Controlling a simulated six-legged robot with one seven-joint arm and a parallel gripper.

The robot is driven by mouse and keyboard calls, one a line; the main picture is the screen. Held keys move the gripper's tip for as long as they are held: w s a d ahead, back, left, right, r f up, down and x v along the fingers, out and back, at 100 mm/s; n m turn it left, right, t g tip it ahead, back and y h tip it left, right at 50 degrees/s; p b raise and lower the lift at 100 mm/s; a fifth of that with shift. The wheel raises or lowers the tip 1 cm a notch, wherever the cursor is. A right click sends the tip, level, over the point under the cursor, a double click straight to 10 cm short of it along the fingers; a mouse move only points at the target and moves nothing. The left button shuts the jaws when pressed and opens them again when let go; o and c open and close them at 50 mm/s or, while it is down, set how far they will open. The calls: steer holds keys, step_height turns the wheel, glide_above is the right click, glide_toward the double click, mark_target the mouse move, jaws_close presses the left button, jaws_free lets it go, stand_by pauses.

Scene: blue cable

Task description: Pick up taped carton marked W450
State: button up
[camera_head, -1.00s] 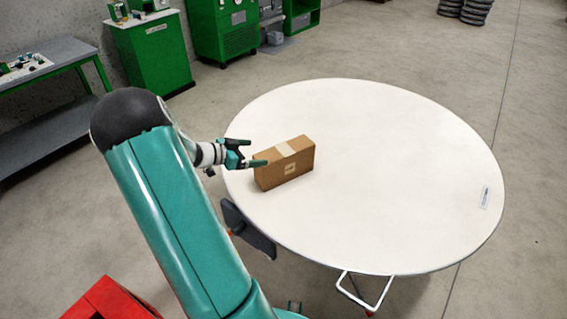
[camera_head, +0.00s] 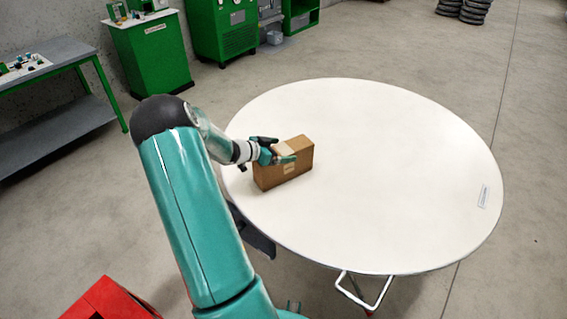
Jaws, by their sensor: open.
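The brown carton (camera_head: 299,168) stands upright on the left side of the round white table (camera_head: 390,170). It has a pale tape strip over its top and a small light label on its front; the marking is too small to read. My gripper (camera_head: 285,150) is open at the carton's left part, with its teal and dark fingers over the top and in front of the near face. The fingers hide part of the tape and the upper left of the carton. I cannot tell whether they touch it.
The rest of the tabletop is clear except a small label (camera_head: 484,197) near its right edge. A grey bench (camera_head: 50,55) and green cabinets (camera_head: 155,58) stand at the back left. A red object (camera_head: 108,300) is at the lower left.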

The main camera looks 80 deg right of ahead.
steer(key=c, duration=2)
steer(key=shift+r, duration=0.25)
